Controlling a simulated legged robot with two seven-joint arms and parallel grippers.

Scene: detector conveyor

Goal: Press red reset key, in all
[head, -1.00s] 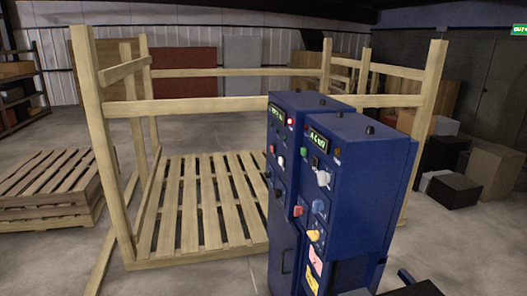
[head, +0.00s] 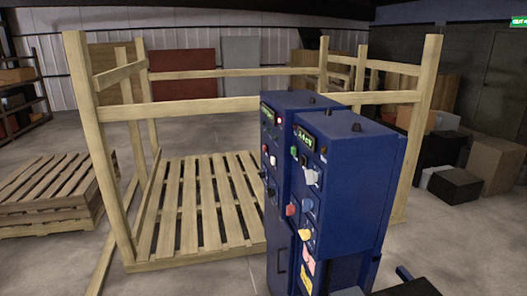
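A blue control cabinet (head: 345,195) stands at the centre right as two joined units, each with a small green display. The nearer panel carries a red key (head: 291,209), a blue knob, a yellow knob and a white one. The farther panel (head: 270,185) shows a lit red lamp (head: 279,120) and a small red key (head: 273,160). Labels are too small to read. A dark part at the bottom right edge may be my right arm; its fingers cannot be made out. My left gripper is not in view. Nothing is seen touching the keys.
A wooden frame with a slatted base (head: 205,200) stands right behind the cabinet. Stacked pallets (head: 45,195) are at the left. Dark boxes (head: 455,187) lie on the right. Bare floor is open at the front left and to the cabinet's right.

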